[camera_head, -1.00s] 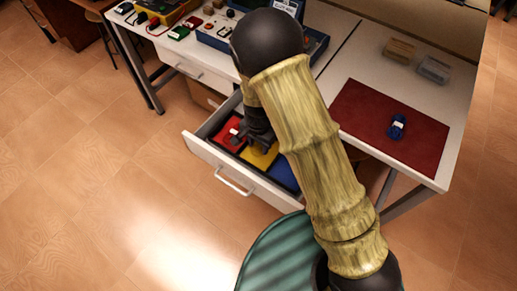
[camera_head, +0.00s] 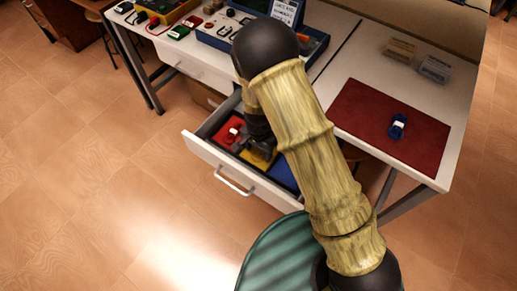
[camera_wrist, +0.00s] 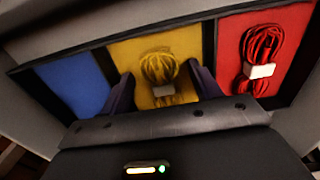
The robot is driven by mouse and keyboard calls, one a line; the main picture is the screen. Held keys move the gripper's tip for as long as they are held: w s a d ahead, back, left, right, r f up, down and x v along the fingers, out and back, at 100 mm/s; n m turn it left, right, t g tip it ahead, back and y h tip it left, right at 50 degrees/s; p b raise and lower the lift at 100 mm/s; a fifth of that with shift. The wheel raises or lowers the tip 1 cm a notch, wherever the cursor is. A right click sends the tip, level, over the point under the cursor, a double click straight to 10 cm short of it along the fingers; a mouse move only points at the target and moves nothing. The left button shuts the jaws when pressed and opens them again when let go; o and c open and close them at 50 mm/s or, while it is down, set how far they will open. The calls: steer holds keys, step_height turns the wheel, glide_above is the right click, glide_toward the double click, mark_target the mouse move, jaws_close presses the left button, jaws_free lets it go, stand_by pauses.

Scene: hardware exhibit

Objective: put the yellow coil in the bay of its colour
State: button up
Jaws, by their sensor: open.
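The yellow coil (camera_wrist: 160,72), a bundle with a pale tag, lies in the yellow bay (camera_wrist: 196,40) of the open drawer in the wrist view. My gripper (camera_wrist: 160,82) is open, with one dark finger on each side of the coil. I cannot tell whether the fingers touch it. In the head view my gripper (camera_head: 260,150) is over the yellow bay (camera_head: 262,161) and hides the coil.
A red coil (camera_wrist: 262,45) lies in the red bay (camera_wrist: 290,20). The blue bay (camera_wrist: 74,80) looks empty. A blue coil (camera_head: 397,126) rests on a dark red mat (camera_head: 365,105) on the table. The drawer's front panel (camera_head: 215,163) faces the floor.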

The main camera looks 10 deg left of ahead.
mark_target(259, 152)
step_height(259, 152, up, 12)
steer(key=p, duration=0.1)
steer(key=shift+r, duration=0.2)
stand_by(0.3)
stand_by(0.6)
steer(key=s+d+r+n+t, duration=0.1)
steer(key=d+r, duration=0.5)
steer(key=d, duration=0.7)
steer(key=s+d+r+n+t, duration=0.1)
steer(key=s+d+r+n, duration=0.2)
steer(key=d, duration=0.9)
steer(key=s+r, duration=0.3)
steer(key=r, duration=0.1)
steer(key=shift+d+n+t, duration=0.3)
steer(key=shift+d, duration=0.05)
